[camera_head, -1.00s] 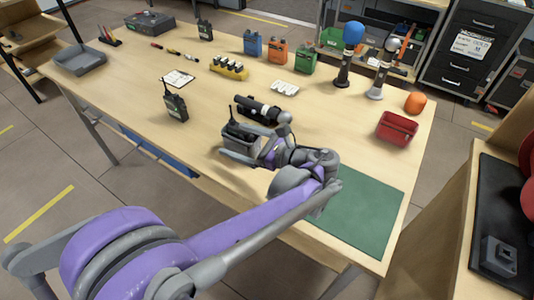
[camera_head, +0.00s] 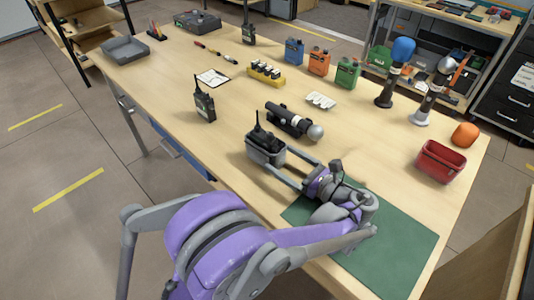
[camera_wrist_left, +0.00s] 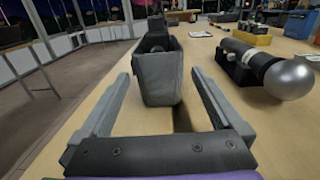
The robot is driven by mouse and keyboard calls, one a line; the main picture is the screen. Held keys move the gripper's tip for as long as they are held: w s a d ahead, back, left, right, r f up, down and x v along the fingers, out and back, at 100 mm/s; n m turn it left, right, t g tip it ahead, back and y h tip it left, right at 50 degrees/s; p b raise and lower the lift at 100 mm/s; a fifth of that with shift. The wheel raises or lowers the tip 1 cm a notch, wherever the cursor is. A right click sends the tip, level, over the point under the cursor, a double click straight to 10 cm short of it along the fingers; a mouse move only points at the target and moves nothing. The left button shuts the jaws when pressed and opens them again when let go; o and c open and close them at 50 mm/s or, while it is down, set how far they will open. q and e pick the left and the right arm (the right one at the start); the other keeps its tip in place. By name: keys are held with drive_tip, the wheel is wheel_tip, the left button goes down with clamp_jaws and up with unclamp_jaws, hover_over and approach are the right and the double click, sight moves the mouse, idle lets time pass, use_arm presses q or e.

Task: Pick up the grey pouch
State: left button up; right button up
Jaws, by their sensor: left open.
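The grey pouch (camera_head: 265,154) stands upright on the wooden table with a black radio (camera_head: 262,135) sticking up out of it. In the left wrist view the pouch (camera_wrist_left: 160,80) is straight ahead, with a dark object in its top. My left gripper (camera_head: 278,161) is open, low over the table, its fingers pointing at the pouch from the right. In the left wrist view the fingertips (camera_wrist_left: 160,73) lie to either side of the pouch's near face, with gaps on both sides. The gripper is not closed on it. My right gripper is out of view.
A black flashlight-like device with a silver ball (camera_head: 293,121) lies close beside the pouch. Another radio (camera_head: 204,104) stands behind to the left. A green mat (camera_head: 395,240) and a red bin (camera_head: 440,161) are to the right. Bare table (camera_head: 225,150) lies left of the pouch.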

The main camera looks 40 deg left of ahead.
sight(265, 148)
use_arm(q)
drive_tip(key=a, duration=0.7)
drive_tip(key=shift+w+b, duration=0.1)
drive_tip(key=shift+b, duration=0.2)
drive_tip(key=c, duration=1.3)
